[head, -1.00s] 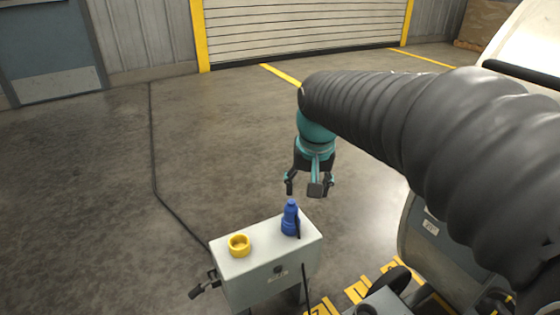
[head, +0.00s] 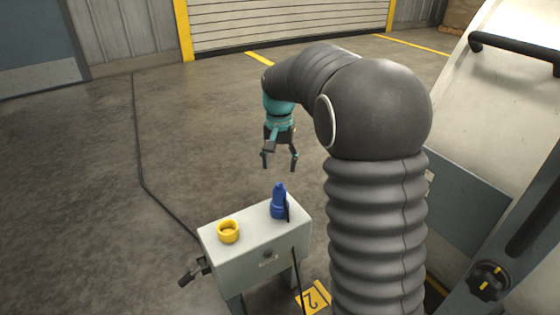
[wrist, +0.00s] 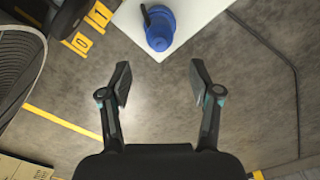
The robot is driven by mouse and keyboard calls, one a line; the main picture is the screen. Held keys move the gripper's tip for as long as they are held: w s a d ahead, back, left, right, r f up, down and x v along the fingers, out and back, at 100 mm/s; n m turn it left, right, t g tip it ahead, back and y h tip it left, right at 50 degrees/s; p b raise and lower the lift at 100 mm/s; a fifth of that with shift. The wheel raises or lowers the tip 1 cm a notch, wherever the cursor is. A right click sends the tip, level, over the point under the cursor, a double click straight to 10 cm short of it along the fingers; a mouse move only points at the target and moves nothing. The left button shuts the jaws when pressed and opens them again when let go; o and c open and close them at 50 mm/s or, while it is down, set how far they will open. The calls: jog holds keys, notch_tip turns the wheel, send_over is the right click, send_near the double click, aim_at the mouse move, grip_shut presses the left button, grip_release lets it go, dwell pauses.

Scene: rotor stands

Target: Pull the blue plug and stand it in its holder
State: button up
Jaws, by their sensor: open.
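The blue plug (head: 279,203) stands upright on top of a pale box-shaped stand (head: 246,241), toward its right end. A yellow ring-shaped holder (head: 228,232) sits on the same top, to the left of the plug, and looks empty. My gripper (head: 280,166) is open and empty, above and apart from the plug in the head view. In the wrist view the plug (wrist: 159,30) is seen from above near the stand's corner, beyond the open fingertips of my gripper (wrist: 158,78). The yellow holder is out of the wrist view.
A dark handle (head: 192,273) juts from the stand's left side. A dark cable (head: 143,180) runs over the floor to the stand. A large pale machine (head: 510,130) with a black bar and knob is on the right. The floor behind the stand is clear.

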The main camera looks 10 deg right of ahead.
aim_at(279, 184)
notch_tip(279, 184, down, 4)
jog(key=b, duration=0.3)
jog(key=shift+r, duration=0.1)
jog(key=shift+f+b, duration=1.05)
jog(key=shift+f, duration=1.3)
jog(key=c, duration=1)
jog(key=shift+o, duration=0.2)
jog(key=shift+r, duration=0.15)
jog(key=shift+r+p, duration=3.3)
jog(key=shift+r, duration=0.35)
